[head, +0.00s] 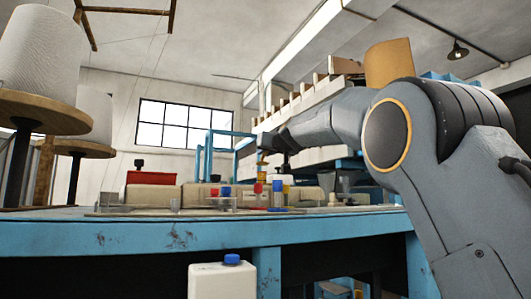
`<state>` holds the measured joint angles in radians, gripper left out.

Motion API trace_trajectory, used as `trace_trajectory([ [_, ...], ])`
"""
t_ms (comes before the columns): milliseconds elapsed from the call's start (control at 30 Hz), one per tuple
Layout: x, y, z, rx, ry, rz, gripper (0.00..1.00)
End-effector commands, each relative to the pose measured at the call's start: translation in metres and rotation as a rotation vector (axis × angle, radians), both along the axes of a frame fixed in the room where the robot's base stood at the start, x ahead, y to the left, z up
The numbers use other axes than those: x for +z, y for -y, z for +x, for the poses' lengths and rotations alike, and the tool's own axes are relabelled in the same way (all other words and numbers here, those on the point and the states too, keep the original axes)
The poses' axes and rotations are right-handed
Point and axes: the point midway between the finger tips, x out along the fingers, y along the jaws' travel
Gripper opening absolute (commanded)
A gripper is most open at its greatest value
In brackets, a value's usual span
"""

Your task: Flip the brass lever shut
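I cannot make out a brass lever for certain. A small yellow-orange piece (262,165) shows just below the end of my arm, too small to identify. My gripper (266,150) is at the end of the arm, which reaches from the right over the blue-edged table (150,236). It is above several small red, blue and yellow items in the middle of the tabletop. The fingers are too small and dark to read, so I cannot tell whether they are open or hold anything.
Large thread cones (42,55) on wooden discs stand at the left. A red box (150,178) and tan sacks (152,195) lie at the back of the table. A white jug with a blue cap (222,280) stands in front, below the tabletop. A blue frame (209,150) rises behind.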

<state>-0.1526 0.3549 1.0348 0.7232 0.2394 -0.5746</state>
Motion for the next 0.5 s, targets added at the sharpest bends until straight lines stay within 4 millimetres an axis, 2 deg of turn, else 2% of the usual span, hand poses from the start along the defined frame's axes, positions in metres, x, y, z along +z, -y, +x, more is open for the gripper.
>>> trace_trajectory([
  [500, -0.0058, 0.0000, 0.0011, 0.000, 0.048, 0.021, 0.00],
])
